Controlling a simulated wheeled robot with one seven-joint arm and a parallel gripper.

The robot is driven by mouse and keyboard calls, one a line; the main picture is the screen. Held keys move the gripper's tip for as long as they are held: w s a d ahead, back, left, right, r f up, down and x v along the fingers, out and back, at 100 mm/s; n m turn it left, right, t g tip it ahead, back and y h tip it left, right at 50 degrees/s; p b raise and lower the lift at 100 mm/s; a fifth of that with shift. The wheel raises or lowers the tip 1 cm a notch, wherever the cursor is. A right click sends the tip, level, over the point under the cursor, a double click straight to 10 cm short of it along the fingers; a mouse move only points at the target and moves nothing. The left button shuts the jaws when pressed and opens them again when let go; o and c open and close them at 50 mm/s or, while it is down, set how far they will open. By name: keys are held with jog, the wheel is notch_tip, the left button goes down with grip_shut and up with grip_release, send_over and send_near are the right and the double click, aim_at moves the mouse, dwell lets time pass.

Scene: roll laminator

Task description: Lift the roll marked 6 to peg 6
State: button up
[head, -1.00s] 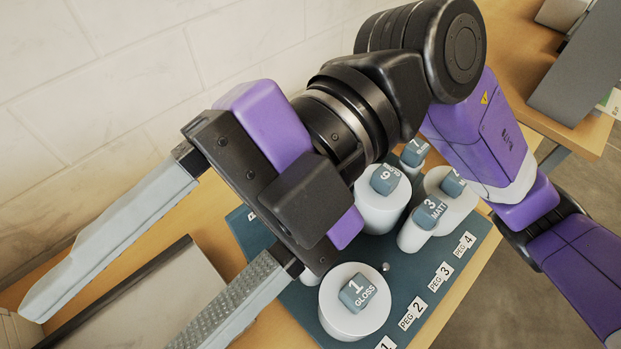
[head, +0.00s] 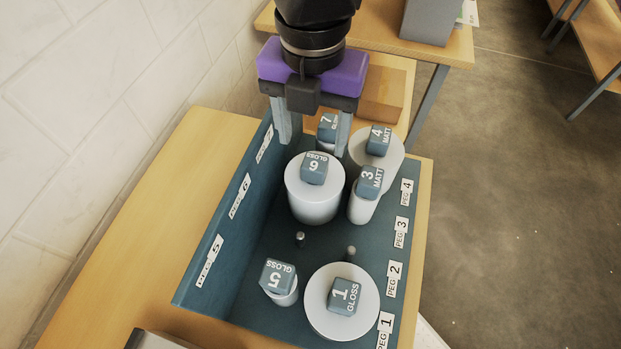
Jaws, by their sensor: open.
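The roll marked 6 (head: 314,203) is a wide white cylinder with a grey-blue block on top reading "6 GLOSS". It stands upright in the left row of the head view. My gripper (head: 313,146) is open, fingers pointing down, above and at the far side of this roll. Its fingers look apart from the roll, though the exact height is hard to tell. The "PEG 6" label (head: 240,197) is on the tray's left wall. A short bare peg (head: 300,239) stands nearer than roll 6, between it and roll 5, and appears to be peg 6.
Roll 5 (head: 284,297) and roll 1 (head: 317,308) stand in front. Roll 3 (head: 361,211) is close to the right of roll 6, with roll 4 (head: 392,160) and roll 7 (head: 326,146) behind. Another bare peg (head: 351,252) stands near the "PEG 2" label (head: 394,279).

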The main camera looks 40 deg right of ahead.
aim_at(314, 162)
jog(key=shift+s+d+f+p, duration=0.1)
jog(key=shift+f+p, duration=0.4)
jog(key=shift+f, duration=1.35)
jog(key=shift+d+f+p, duration=0.1)
jog(key=shift+f+p, duration=0.35)
jog(key=shift+f, duration=1.4)
jog(key=shift+c, duration=0.2)
grip_shut()
